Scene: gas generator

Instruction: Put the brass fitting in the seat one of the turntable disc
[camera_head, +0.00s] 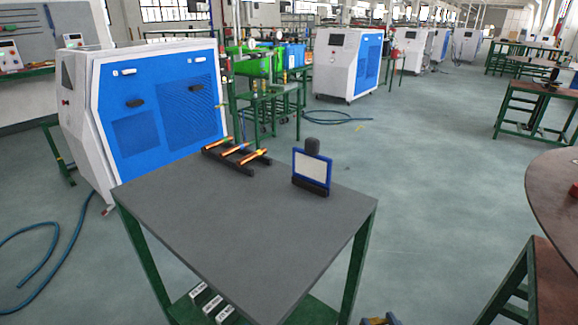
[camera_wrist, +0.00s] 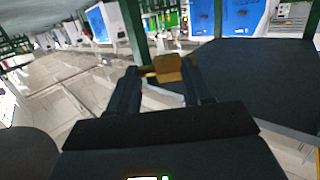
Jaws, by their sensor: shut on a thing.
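In the wrist view, my gripper (camera_wrist: 165,84) is shut on a brass fitting (camera_wrist: 168,69), which sits across the two dark fingertips. The fitting is held in the air, clear of any surface. A large brown round disc (camera_head: 556,192), which looks like the turntable disc, is cut off by the right edge of the head view. Its seats cannot be made out, so I cannot tell which is seat one. A dark rounded surface (camera_wrist: 24,152) at the lower left of the wrist view may be the same disc.
A grey table (camera_head: 245,225) with green legs stands in front. It bears a black rack (camera_head: 213,157) with copper-coloured rods and a blue-framed panel (camera_head: 312,170). A blue-and-white cabinet (camera_head: 165,100) stands behind it. Open floor (camera_head: 430,180) lies between the table and the disc.

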